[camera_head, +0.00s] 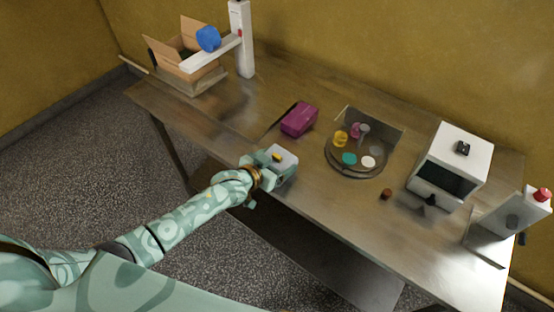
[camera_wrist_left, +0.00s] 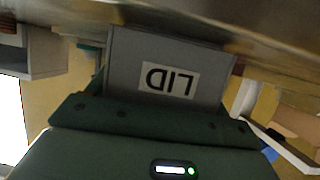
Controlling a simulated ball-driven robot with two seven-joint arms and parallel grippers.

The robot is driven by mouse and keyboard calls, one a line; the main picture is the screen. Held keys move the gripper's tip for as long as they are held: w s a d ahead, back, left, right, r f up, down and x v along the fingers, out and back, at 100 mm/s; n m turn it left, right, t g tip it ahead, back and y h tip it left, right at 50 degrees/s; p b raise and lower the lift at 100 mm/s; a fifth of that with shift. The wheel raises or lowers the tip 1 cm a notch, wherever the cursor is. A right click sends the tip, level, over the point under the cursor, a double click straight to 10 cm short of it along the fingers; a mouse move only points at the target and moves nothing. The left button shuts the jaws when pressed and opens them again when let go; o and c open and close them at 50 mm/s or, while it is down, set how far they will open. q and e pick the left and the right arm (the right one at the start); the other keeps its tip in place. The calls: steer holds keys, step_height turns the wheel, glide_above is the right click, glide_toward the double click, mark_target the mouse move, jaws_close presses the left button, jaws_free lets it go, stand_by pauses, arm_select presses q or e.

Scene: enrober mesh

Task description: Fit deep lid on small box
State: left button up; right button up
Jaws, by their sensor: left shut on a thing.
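The grey lid (camera_head: 287,155) is held by my left gripper (camera_head: 272,169) at the table's front edge. In the left wrist view the lid (camera_wrist_left: 205,56) fills the space between the dark fingers, with its "LID" label upside down. My left gripper is shut on it. A magenta box (camera_head: 299,118) lies on the table just beyond the lid, apart from it; I cannot tell for certain whether it is the small box. My right gripper is not in view.
A round tray (camera_head: 355,172) with several small coloured things stands right of the lid. A white machine (camera_head: 452,160) and a dispenser (camera_head: 508,212) are farther right. An open carton (camera_head: 176,48) stands far left by a white post (camera_head: 241,40). Bare metal table lies between.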

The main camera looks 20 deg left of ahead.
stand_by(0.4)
arm_select(q)
steer(key=o, duration=0.9)
steer(key=shift+s, duration=0.1)
steer(key=shift+s+a+r, duration=0.15)
steer(key=shift+s+a, duration=0.05)
steer(key=shift+s, duration=0.05)
steer(key=p+v, duration=0.4)
steer(key=v, duration=1.1)
steer(key=shift+s+r, duration=0.15)
steer(key=shift+s, duration=0.05)
